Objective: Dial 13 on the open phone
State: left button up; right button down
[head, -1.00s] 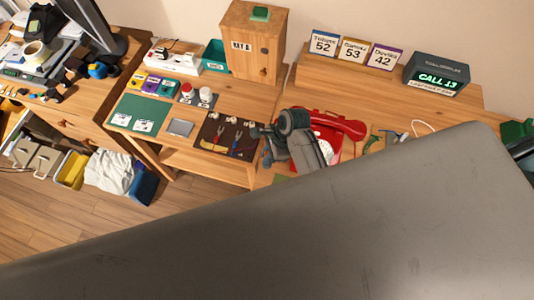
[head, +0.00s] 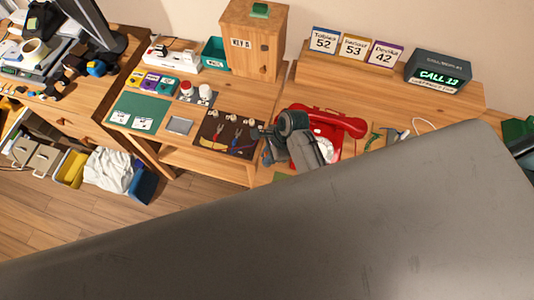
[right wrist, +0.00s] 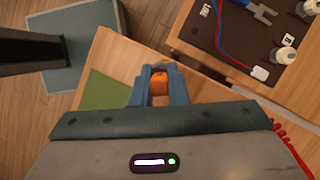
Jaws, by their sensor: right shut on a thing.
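A red phone (head: 328,122) stands on the right-hand desk. Its handset lies across the back, and a whitish part, perhaps the dial, shows beside my arm. My right arm hides much of the phone's left side. My right gripper (head: 266,157) is left of the phone, near the desk's front edge. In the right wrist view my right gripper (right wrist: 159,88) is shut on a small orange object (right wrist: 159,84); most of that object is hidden. A red coiled cord (right wrist: 290,145) shows at the right of that view. My left gripper is not in view.
A dark sign (head: 438,73) reads "CALL 13". Cards (head: 353,47) with names and numbers stand on the shelf. A tool mat (head: 228,134) lies left of the phone, with a wooden cabinet (head: 251,42) behind. My own grey part covers the lower view.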

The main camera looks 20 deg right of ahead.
jog(key=shift+f, duration=0.15)
jog(key=c, duration=1.3)
grip_release()
jog(key=shift+c, duration=0.2)
jog(key=b+v, duration=0.2)
jog(key=v, duration=0.8)
jog(key=shift+r, duration=0.4)
jog(key=shift+d, duration=0.1)
